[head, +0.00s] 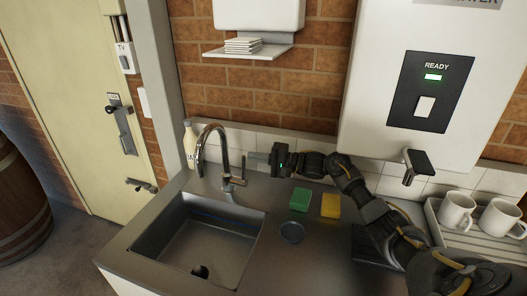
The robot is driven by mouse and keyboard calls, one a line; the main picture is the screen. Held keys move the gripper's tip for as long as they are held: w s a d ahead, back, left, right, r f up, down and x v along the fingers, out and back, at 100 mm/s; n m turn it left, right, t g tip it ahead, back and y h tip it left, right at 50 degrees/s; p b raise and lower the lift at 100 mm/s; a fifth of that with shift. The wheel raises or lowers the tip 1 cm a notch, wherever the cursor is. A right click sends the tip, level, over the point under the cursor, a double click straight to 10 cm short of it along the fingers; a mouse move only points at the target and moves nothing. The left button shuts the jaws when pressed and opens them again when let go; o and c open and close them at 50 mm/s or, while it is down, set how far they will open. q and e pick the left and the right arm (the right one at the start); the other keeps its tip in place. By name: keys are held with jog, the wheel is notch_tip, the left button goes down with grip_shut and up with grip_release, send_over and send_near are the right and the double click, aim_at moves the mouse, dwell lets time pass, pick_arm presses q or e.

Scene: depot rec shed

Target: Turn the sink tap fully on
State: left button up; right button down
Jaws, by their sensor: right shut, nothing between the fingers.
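The chrome sink tap (213,150) stands behind the basin, its curved spout over the sink (205,240). Its side lever (239,181) sits on the right of the tap body. My right gripper (250,158) comes in from the right and is shut and empty. Its fingertips point left, close to the lever's upper end; I cannot tell whether they touch. No water stream is visible from the spout. My left gripper is not in view.
A bottle (189,145) stands behind the tap. A green sponge (300,199) and a yellow sponge (331,205) lie on the counter under my right arm. White mugs (456,210) stand on a rack at right, below the wall water heater (385,110).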

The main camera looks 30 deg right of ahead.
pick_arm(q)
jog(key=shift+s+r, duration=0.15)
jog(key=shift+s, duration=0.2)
pick_arm(e)
jog(key=shift+s+a, duration=0.2)
jog(key=shift+a, duration=0.2)
